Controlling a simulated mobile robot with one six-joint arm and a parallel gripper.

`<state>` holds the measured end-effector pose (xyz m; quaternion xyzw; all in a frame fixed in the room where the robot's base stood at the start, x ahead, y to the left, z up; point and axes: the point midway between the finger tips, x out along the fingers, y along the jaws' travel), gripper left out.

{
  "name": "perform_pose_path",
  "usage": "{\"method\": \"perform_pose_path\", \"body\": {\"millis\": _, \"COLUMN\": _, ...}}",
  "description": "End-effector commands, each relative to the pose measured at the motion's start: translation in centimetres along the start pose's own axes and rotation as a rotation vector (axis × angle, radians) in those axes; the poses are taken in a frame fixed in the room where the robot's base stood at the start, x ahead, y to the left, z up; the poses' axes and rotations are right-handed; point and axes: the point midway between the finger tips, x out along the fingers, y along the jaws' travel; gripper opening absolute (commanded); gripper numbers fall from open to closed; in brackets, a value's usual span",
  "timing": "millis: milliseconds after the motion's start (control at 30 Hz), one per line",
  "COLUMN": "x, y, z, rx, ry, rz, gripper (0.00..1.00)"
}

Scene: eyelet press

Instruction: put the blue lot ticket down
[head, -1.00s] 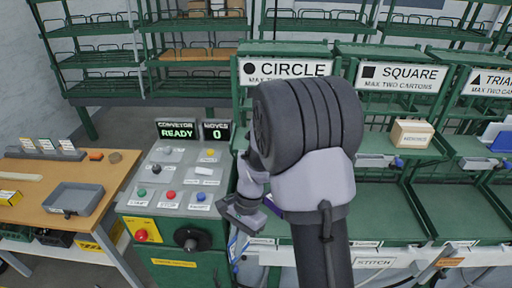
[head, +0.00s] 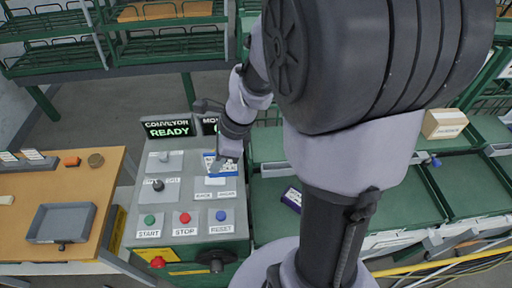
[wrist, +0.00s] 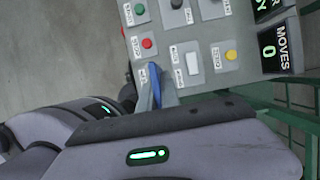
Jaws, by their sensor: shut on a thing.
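The blue lot ticket (head: 224,168) is a small blue and white card in the head view, over the upper right of the grey control panel (head: 147,216). My gripper (head: 229,156) is shut on it. In the wrist view the ticket (wrist: 155,84) shows nearly edge-on as a blue strip between the fingertips, beside the panel's labels and buttons. I cannot tell whether it touches the panel. The ticket covers part of the panel's upper right in the head view.
The panel carries a green START button (head: 149,219), red STOP button (head: 184,218) and blue RESET button (head: 221,215). A wooden table with a grey tray (head: 60,223) stands left. A dark purple item (head: 292,198) lies on the green shelf to the right.

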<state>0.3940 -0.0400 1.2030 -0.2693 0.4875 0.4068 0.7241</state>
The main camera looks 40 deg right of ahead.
Motion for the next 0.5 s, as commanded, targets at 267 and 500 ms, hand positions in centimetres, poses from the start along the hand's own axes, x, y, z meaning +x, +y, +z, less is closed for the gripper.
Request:
{"method": "perform_pose_path", "body": {"millis": 267, "x": -1.8, "y": -1.4, "z": -5.9, "rx": 0.008, "ry": 0.0, "rz": -0.002, "gripper": 0.0}}
{"method": "perform_pose_path", "body": {"millis": 500, "x": -3.7, "y": -2.8, "z": -11.8, "rx": 0.004, "ry": 0.0, "rz": -0.001, "gripper": 0.0}}
